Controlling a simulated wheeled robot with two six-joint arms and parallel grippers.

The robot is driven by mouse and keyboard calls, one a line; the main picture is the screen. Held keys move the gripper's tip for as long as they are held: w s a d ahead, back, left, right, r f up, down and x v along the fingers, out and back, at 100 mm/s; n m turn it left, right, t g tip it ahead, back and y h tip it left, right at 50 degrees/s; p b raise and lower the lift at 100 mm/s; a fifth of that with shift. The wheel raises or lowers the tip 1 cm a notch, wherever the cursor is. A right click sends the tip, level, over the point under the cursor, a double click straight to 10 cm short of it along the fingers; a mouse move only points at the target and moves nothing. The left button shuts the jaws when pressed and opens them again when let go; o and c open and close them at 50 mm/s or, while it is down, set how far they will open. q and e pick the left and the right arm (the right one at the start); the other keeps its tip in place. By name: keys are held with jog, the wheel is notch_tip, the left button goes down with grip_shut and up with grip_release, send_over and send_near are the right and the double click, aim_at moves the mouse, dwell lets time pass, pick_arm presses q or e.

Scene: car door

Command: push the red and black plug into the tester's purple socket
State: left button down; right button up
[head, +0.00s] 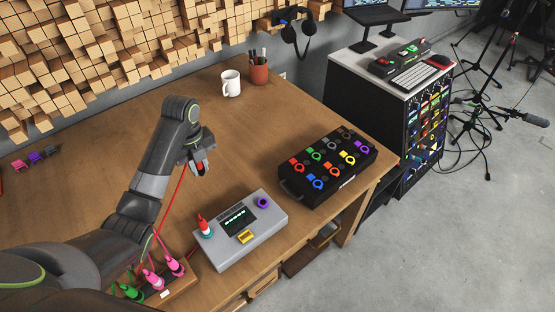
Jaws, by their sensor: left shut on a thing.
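My left gripper (200,172) is shut on the red and black plug (199,167), mostly hidden between the fingers, and holds it in the air above the table. A thin red cable runs down from near the gripper towards the front left. The grey tester (222,251) lies on the table, in front and to the right of the gripper. Its purple socket (263,202) is at the right end of its top and looks empty. The plug is apart from the socket, up and left of it in the picture. My right gripper is not in view.
A red plug (203,222) stands upright at the tester's left end, beside a dark display and a yellow part (245,236). A black box (327,170) with coloured sockets lies to the right. A wooden block (181,285) holds pink and green plugs.

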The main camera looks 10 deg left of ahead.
pick_arm(q)
jog(key=shift+w, duration=0.2)
jog(key=shift+s+r, duration=0.2)
jog(key=shift+s, duration=0.05)
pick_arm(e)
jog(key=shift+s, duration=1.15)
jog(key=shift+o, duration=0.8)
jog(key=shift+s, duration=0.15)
pick_arm(q)
jog(key=d+f+p, duration=0.1)
jog(key=d+p, duration=1.5)
jog(key=d, duration=0.1)
jog(key=shift+s+d, duration=0.35)
jog(key=shift+d, duration=0.05)
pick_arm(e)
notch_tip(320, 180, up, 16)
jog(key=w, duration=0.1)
pick_arm(q)
jog(key=shift+f, duration=0.15)
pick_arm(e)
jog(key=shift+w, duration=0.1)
